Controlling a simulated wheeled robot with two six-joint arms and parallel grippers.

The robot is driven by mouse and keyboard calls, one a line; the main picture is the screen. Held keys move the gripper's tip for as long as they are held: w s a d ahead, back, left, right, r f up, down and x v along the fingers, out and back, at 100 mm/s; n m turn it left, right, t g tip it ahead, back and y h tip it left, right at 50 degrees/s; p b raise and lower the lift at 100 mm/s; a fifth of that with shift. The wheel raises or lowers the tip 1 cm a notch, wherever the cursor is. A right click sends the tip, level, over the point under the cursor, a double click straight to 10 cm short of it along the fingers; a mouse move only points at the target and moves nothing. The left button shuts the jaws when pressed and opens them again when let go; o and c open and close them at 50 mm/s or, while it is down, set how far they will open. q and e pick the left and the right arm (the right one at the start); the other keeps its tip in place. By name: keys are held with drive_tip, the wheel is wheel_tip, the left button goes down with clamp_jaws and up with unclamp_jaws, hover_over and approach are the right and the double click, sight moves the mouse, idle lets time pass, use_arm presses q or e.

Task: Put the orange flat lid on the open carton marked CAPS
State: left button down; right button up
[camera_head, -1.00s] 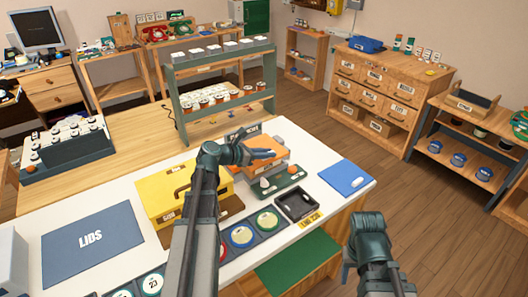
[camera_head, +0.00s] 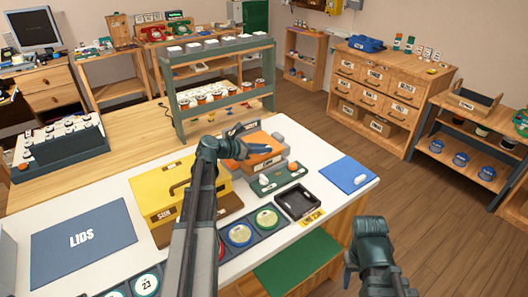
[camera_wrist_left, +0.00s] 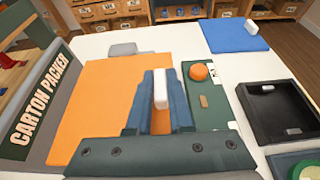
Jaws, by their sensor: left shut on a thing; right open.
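The orange flat lid (camera_head: 268,146) is by the grey stand at the middle of the white table. In the left wrist view the orange lid (camera_wrist_left: 100,95) lies below my fingers, with a white handle (camera_wrist_left: 160,88) between them. My left gripper (camera_head: 252,138) is shut on the lid's handle. I cannot tell whether the lid is raised or resting on something. My right gripper (camera_head: 352,265) is open and empty beyond the table's right edge. I cannot read the word CAPS on any carton. A black open tray (camera_head: 298,202) has a yellow label too small to read.
A green panel (camera_head: 278,180) with an orange knob is beside the lid. A blue lid (camera_head: 348,175) lies to the right. A yellow box (camera_head: 178,188) stands left of my left arm. A blue LIDS mat (camera_head: 82,240) lies bare at far left. A tiered shelf (camera_head: 220,105) stands behind.

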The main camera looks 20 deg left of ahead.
use_arm(q)
drive_tip(key=shift+f+b, duration=0.4)
drive_tip(key=shift+b, duration=0.1)
drive_tip(key=c, duration=0.8)
unclamp_jaws()
drive_tip(key=shift+r, duration=0.2)
drive_tip(key=shift+r+p, duration=0.35)
drive_tip(key=shift+p, duration=0.2)
drive_tip(key=shift+p+v, duration=2.25)
drive_tip(key=shift+v, duration=3.75)
drive_tip(key=shift+s+f, duration=0.1)
drive_tip(key=shift+f, duration=0.05)
